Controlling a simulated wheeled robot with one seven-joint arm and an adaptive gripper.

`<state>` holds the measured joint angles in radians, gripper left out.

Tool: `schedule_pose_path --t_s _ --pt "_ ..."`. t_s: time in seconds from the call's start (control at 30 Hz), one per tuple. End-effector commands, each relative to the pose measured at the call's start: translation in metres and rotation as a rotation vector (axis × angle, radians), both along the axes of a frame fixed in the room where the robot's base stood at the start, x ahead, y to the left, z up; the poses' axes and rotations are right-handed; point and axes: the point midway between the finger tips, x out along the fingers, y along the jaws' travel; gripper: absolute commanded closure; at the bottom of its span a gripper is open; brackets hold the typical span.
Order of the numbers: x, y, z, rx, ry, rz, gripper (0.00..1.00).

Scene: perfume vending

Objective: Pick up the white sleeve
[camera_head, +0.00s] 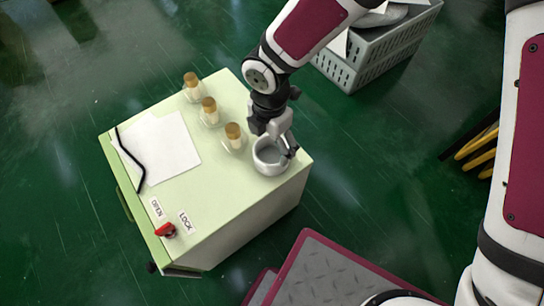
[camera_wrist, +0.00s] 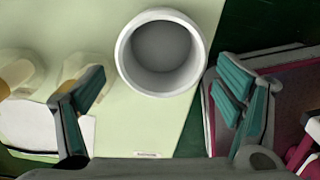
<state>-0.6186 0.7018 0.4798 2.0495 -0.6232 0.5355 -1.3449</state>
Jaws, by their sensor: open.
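The white sleeve (camera_head: 268,160) is a short, round, hollow cylinder. It stands upright near the right corner of the pale green cabinet top (camera_head: 218,190). In the wrist view the sleeve (camera_wrist: 160,52) shows its open mouth and grey inside, near the top centre. My gripper (camera_head: 275,137) is at the sleeve, partly covering it in the head view. In the wrist view my gripper (camera_wrist: 160,98) has its two fingers spread wide, one to each side and a little below the sleeve. Nothing is held. I cannot tell the exact height gap between the fingertips and the sleeve.
Three gold-capped bottles (camera_head: 209,111) stand in a row left of the sleeve. A white sheet (camera_head: 165,148) with a black cord lies on the cabinet top, and a red knob (camera_head: 166,230) sits at its front. A grey crate (camera_head: 375,60) and a red-edged platform (camera_head: 330,275) are nearby.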

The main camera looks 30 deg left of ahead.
Motion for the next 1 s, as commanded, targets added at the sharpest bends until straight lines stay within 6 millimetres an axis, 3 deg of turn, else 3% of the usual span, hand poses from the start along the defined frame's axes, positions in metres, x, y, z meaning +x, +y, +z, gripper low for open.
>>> schedule_pose_path --t_s 0.27,0.63,0.9,0.93,1.0 --pt "-0.001 0.0 -0.014 0.0 0.0 0.0 0.15" --pt "-0.004 -0.001 -0.057 -0.002 0.0 0.0 0.15" --pt "-0.004 -0.001 -0.06 0.001 -0.001 -0.001 0.15" --pt "-0.004 -0.001 -0.06 0.001 -0.001 -0.001 0.17" --pt "-0.004 -0.001 -0.06 0.0 -0.001 -0.001 0.33"
